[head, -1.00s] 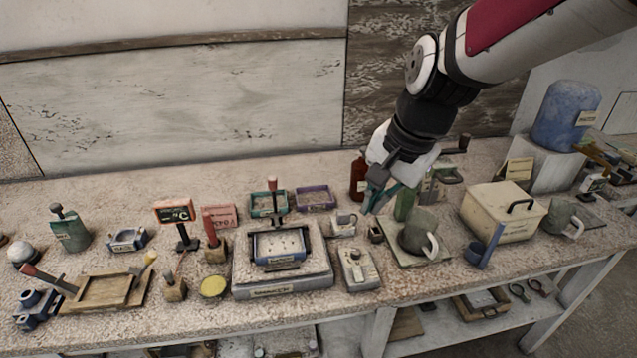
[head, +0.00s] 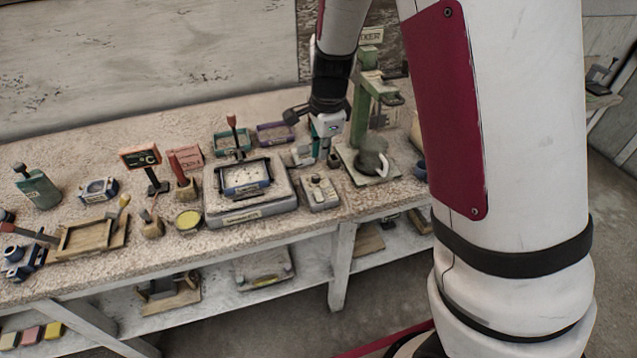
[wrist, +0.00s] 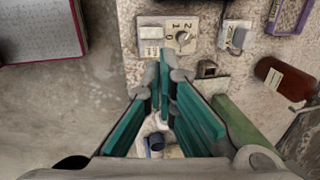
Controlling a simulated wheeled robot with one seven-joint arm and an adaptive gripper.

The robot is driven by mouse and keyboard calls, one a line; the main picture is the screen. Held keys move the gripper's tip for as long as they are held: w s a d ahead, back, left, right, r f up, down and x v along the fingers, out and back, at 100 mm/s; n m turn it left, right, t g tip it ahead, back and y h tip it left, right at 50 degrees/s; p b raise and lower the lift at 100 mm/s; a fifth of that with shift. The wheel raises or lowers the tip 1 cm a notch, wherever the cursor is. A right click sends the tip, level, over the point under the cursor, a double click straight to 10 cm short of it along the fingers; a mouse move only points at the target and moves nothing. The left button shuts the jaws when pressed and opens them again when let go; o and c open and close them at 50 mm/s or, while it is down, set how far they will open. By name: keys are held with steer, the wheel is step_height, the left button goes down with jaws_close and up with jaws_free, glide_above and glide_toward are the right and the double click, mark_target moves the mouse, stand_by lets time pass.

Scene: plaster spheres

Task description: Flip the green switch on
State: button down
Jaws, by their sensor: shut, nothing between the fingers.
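I cannot clearly make out a green switch in either view. A small grey control box (head: 320,192) with a knob stands on the bench right of the scale. In the wrist view this control box (wrist: 151,38) shows a dial with numbers and a pale block beside it. A small pale device (wrist: 236,36) lies to its right, and a small dark block (wrist: 207,69) is nearer. My gripper (head: 323,150) is over the bench behind the control box. In the wrist view my gripper (wrist: 165,68) has teal fingers, shut and empty, pointing toward the control box.
A scale (head: 250,214) stands left of the control box. A brown bottle (wrist: 283,79) lies right in the wrist view.

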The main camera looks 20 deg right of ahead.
mark_target(318, 190)
steer(key=w+f, duration=0.1)
steer(key=f, duration=0.8)
steer(key=w+f, duration=0.1)
steer(key=f, duration=0.3)
steer(key=shift+w+f, duration=0.3)
steer(key=shift+f, duration=0.1)
